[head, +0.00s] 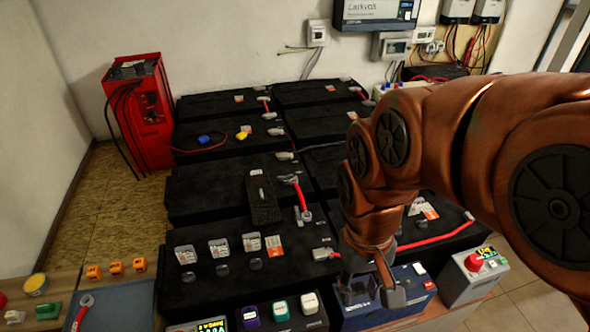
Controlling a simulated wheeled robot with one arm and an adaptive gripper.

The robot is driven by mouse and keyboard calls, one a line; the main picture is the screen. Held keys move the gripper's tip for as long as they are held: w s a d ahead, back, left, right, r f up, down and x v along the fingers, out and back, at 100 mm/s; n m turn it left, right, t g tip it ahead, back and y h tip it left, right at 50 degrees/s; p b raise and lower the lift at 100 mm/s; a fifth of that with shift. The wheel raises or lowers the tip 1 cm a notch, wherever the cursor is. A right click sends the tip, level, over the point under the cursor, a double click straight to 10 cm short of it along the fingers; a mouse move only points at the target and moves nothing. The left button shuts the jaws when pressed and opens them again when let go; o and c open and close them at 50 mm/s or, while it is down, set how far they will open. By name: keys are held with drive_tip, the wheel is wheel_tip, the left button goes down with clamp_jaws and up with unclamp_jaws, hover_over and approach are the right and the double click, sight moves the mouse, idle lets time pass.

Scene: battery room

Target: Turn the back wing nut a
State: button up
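My gripper (374,291) points down at the front of the battery bank, at the right of the middle. It is over or in front of a blue-cased battery (412,298) and hides part of its top. Its two fingers look apart, with nothing visible between them. No wing nut can be made out with certainty. Small grey terminal fittings show on the black batteries, one by a red cable (304,216) and one left of the gripper (322,254). Whether any of these is the back wing nut cannot be told. My arm hides the batteries at the right.
Black batteries (205,190) stand in rows, with red cables across them. Several clear cups (219,248) and a black strap-like thing (263,200) lie on top. A red charger cabinet (140,112) stands at the left.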

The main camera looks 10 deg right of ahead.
drive_tip(key=w+r+m+p, duration=0.1)
drive_tip(key=w+r+m, duration=0.15)
drive_tip(key=w, duration=0.65)
drive_tip(key=w+r+m+p, duration=0.1)
drive_tip(key=w+r+p, duration=0.15)
drive_tip(key=w, duration=0.65)
drive_tip(key=m+t+p, duration=0.2)
drive_tip(key=m+p, duration=0.7)
drive_tip(key=m, duration=0.4)
hover_over(285, 176)
wheel_tip(285, 176, down, 20)
drive_tip(key=shift+s+r, duration=0.1)
drive_tip(key=shift+f+m, duration=0.35)
drive_tip(key=shift+f, duration=0.25)
wheel_tip(285, 176, down, 4)
drive_tip(key=b, duration=0.5)
drive_tip(key=shift+r, duration=0.25)
wheel_tip(285, 176, down, 4)
drive_tip(key=shift+f+b, duration=0.15)
drive_tip(key=shift+b, duration=0.8)
